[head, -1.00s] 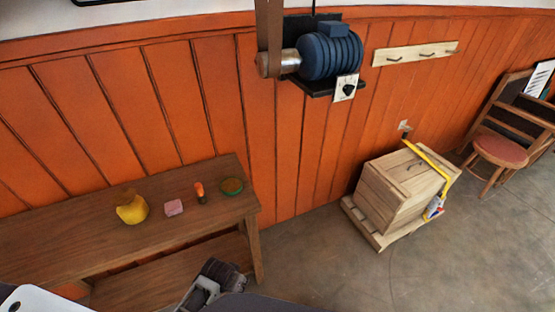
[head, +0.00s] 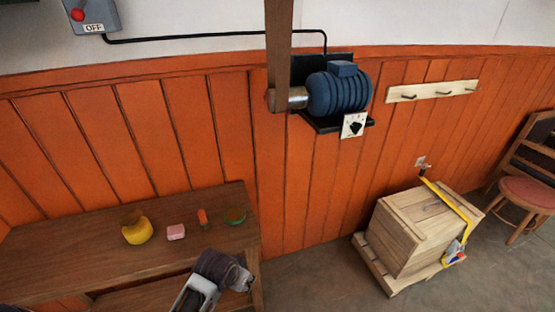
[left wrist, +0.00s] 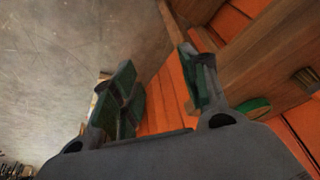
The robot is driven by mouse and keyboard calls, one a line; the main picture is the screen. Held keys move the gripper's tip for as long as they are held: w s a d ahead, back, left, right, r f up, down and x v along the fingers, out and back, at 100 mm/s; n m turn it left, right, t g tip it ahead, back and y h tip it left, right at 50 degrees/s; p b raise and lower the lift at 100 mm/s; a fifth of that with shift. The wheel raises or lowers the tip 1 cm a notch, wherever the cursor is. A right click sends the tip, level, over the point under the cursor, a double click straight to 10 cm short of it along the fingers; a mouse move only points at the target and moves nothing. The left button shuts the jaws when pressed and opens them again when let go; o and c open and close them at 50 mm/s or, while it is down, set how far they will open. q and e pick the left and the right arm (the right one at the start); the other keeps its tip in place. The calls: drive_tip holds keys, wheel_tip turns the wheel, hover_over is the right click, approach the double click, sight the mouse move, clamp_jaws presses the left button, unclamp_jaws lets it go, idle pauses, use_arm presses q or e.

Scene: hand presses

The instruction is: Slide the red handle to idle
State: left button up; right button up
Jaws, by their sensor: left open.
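No handle marked idle shows in these frames. A round red knob (head: 77,14) sits on a grey box (head: 98,12) with an OFF label, cut by the top left edge of the head view. I cannot tell whether it is the red handle. My left gripper (head: 243,283) is low in the head view, in front of the bench's right end, well below and right of the box. In the left wrist view its two fingers (left wrist: 160,86) are apart, with nothing between them. My right gripper is not in view.
A blue motor (head: 340,90) with a belt (head: 279,45) and a dial plate (head: 354,125) is on the orange wall. The wooden bench (head: 60,255) holds several small items. A wooden crate (head: 405,240) stands on the floor at right, beside a stool (head: 527,193).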

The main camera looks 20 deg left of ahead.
use_arm(q)
drive_tip(key=w+r+t, duration=0.4)
drive_tip(key=w+r, duration=1.5)
drive_tip(key=w, duration=0.4)
drive_tip(key=w+d+r+n+t, duration=0.1)
drive_tip(key=w+r, duration=0.3)
drive_tip(key=r, duration=0.6)
drive_tip(key=w+r+t, duration=0.1)
drive_tip(key=w+r, duration=0.2)
drive_tip(key=r, duration=0.7)
drive_tip(key=w+d+r+n+t, duration=0.1)
drive_tip(key=w+r, duration=0.3)
drive_tip(key=r, duration=0.6)
drive_tip(key=s+d+r+t+y, duration=0.1)
drive_tip(key=s+r+t, duration=0.1)
drive_tip(key=r, duration=1.3)
drive_tip(key=s+d+r+t, duration=0.1)
drive_tip(key=s+r+t, duration=0.1)
drive_tip(key=r, duration=1.3)
drive_tip(key=s+d+r+t, duration=0.1)
drive_tip(key=s+r, duration=0.9)
drive_tip(key=r, duration=0.3)
drive_tip(key=s+d+r+n+t+y, duration=0.1)
drive_tip(key=s+r, duration=0.8)
drive_tip(key=r, duration=0.4)
drive_tip(key=shift+s+r+t, duration=0.3)
drive_tip(key=shift+s+t, duration=0.05)
drive_tip(key=shift+t, duration=0.05)
